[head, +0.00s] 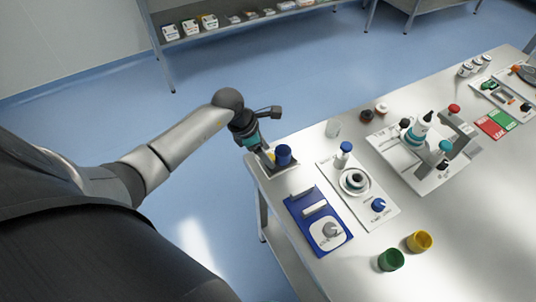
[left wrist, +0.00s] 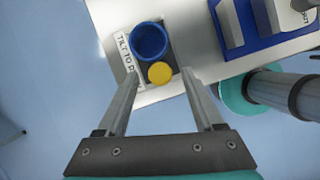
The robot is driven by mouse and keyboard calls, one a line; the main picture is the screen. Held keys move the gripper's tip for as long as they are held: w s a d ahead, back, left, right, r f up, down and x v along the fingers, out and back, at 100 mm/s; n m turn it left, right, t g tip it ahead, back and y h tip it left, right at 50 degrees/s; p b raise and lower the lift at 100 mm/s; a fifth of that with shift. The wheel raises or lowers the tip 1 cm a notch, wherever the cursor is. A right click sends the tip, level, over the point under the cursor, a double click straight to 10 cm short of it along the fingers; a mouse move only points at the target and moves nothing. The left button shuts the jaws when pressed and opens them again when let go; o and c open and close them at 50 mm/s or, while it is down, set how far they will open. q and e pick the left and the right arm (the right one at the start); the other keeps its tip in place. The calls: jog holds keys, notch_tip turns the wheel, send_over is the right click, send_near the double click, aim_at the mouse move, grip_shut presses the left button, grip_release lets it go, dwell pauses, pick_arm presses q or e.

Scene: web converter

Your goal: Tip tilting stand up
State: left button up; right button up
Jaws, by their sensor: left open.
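The tilting stand is a small dark base at the near left corner of the table, carrying a blue cup (head: 284,155) and a yellow round part. In the left wrist view the blue cup (left wrist: 149,42) shows its open mouth, with the yellow round part (left wrist: 160,73) beside it. A white label (left wrist: 126,58) starting "TILT TO" lies along the left side. My left gripper (left wrist: 157,79) is open, its fingertips spread on either side of the yellow part with nothing held. I cannot tell whether they touch the stand. My right gripper is not in view.
A blue tray (head: 296,205) and a white board (head: 385,213) with a dial and blue knobs lie right of the stand. Green (head: 391,260) and yellow (head: 420,241) cups stand near the front. More white boards stand farther right. The right front tabletop is clear.

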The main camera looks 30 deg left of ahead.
pick_arm(q)
jog(key=shift+w+d+f, duration=0.2)
jog(key=shift+w+f, duration=0.05)
jog(key=shift+f, duration=0.35)
jog(key=shift+c, duration=0.2)
grip_shut()
dwell(1.0)
